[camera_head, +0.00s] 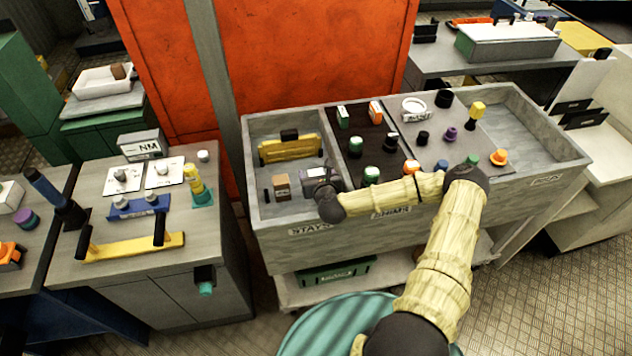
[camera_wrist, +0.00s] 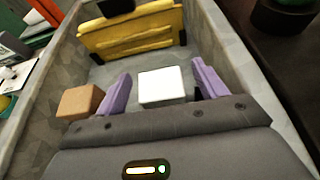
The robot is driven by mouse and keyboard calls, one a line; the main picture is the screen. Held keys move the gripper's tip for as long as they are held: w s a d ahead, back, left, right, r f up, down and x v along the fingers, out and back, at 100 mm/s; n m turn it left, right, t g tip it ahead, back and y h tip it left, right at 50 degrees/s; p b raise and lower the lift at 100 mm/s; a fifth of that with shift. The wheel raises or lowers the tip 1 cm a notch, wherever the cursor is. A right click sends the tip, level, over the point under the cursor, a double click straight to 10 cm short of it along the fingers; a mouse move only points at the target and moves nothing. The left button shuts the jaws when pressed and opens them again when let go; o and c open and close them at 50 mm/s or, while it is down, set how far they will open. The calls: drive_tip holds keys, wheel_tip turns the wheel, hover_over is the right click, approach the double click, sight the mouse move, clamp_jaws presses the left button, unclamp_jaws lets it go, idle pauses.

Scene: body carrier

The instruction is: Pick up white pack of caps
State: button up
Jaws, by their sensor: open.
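The white pack of caps (camera_wrist: 162,87) lies in the left bin of the grey trough in the wrist view. It appears as a plain white block between the two purple fingers of my gripper (camera_wrist: 161,71). The fingers are open, with a gap visible on each side of the pack. In the head view my gripper (camera_head: 318,178) reaches into the left bin from the right, and the pack cannot be clearly told apart there.
A brown box (camera_wrist: 80,101) lies just left of my gripper. A yellow case (camera_wrist: 132,33) stands by the far wall of the bin. The grey trough (camera_head: 270,245) has raised walls. Several knob-like items stand on the dark panel (camera_head: 352,128) to the right.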

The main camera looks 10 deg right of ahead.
drive_tip(key=shift+x, duration=1.5)
drive_tip(key=shift+c, duration=0.4)
drive_tip(key=c, duration=1.1)
